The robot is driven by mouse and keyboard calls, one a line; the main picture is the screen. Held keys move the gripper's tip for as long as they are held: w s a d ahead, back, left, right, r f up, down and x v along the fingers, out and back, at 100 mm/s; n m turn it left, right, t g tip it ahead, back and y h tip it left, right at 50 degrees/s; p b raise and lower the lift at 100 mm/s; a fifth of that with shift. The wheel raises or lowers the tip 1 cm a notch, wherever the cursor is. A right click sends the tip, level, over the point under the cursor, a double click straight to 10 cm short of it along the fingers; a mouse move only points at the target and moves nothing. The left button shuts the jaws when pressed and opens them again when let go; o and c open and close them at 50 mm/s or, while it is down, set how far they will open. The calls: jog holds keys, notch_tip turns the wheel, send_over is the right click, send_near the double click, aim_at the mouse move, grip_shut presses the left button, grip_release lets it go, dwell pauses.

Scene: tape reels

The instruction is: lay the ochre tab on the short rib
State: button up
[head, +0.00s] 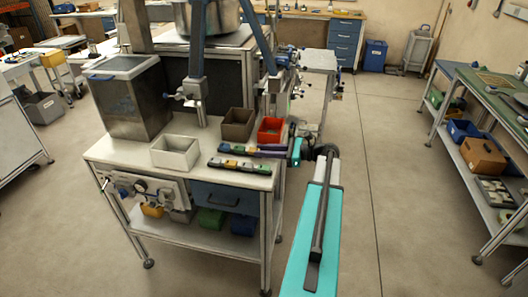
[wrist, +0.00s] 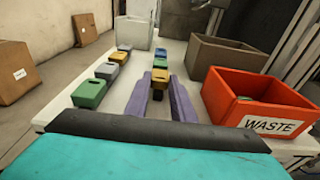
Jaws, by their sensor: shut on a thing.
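My gripper (wrist: 161,82) is shut on an ochre tab (wrist: 160,75), with one purple finger on each side of it. The held tab is at the near end of a row with a blue tab (wrist: 160,63) and a green tab (wrist: 160,52). I cannot tell if it touches the dark rib below. In the head view my gripper (head: 257,151) reaches in from the right.
A red bin (wrist: 222,96) marked WASTE stands close on the right in the wrist view, with a brown box (wrist: 218,60) behind it. A white box (head: 162,152) is left of the rows in the head view.

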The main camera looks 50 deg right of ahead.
jog(key=o, duration=1)
jog(key=shift+r, duration=0.1)
jog(key=shift+b+v, duration=1.95)
jog(key=shift+v, duration=4.05)
jog(key=shift+s, duration=0.1)
